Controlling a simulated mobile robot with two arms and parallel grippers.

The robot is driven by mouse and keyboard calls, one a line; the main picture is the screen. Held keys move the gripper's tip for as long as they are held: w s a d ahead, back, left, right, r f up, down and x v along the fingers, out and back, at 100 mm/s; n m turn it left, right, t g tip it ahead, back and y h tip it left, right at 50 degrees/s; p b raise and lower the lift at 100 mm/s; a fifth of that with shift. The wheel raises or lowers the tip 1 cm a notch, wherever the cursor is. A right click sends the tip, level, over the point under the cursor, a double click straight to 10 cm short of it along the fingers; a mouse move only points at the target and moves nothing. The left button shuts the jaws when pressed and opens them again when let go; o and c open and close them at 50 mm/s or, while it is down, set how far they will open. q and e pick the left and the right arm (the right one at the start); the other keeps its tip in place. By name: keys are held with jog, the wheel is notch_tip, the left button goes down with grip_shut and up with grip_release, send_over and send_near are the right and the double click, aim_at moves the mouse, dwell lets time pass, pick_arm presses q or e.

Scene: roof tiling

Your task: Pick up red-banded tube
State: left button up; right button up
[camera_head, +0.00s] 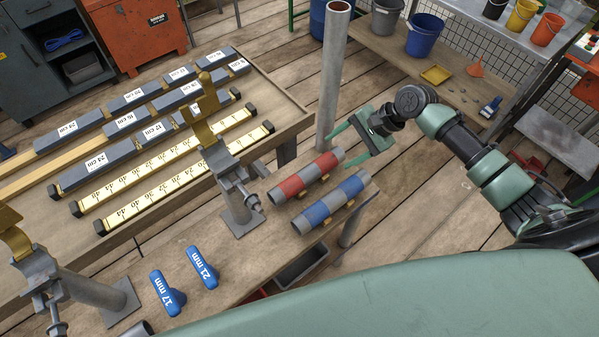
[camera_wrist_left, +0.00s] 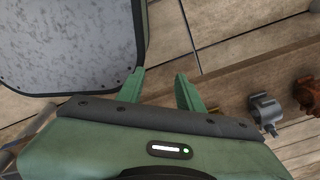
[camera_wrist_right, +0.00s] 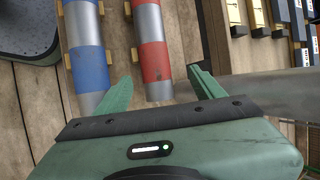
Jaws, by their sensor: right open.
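The red-banded tube (camera_head: 292,185) is a grey pipe with red bands, lying on small yellowish supports at the bench's right end. It also shows in the right wrist view (camera_wrist_right: 154,62). A blue-banded tube (camera_head: 318,212) lies parallel beside it, also seen in the right wrist view (camera_wrist_right: 89,70). My right gripper (camera_head: 350,146) is open and empty near the far ends of the tubes. In the right wrist view, the red-banded tube's near end appears between its fingers (camera_wrist_right: 160,88); contact is not visible. My left gripper (camera_wrist_left: 160,84) is open and empty, seen only in its wrist view.
An upright grey pipe (camera_head: 334,80) stands just beyond the tubes, close to my right gripper. A clamp post (camera_head: 235,195) stands to their left. Blue 17 mm (camera_head: 167,293) and 21 mm (camera_head: 202,267) pieces lie at the front.

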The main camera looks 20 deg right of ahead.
aim_at(335, 157)
jog(key=shift+f, duration=0.45)
jog(key=shift+w+a+f+p, duration=0.1)
jog(key=shift+w+f+p, duration=0.05)
jog(key=shift+f, duration=0.4)
jog(key=shift+w+a+f+p, duration=0.1)
jog(key=shift+f+p, duration=0.05)
jog(key=shift+f, duration=0.35)
jog(key=x, duration=0.2)
jog(key=shift+w+a+f, duration=0.1)
jog(key=shift+w+f, duration=0.05)
jog(key=shift+f, duration=0.05)
jog(key=shift+w+a+f, duration=0.1)
jog(key=shift+a+f, duration=0.05)
jog(key=shift+f, duration=0.15)
pick_arm(q)
jog(key=shift+s+d+r, duration=0.3)
jog(key=shift+d, duration=0.2)
jog(key=shift+s+d+r, duration=0.25)
jog(key=shift+d, duration=0.2)
pick_arm(e)
jog(key=shift+c, duration=0.3)
pick_arm(q)
jog(key=shift+w, duration=0.1)
pick_arm(e)
grip_shut()
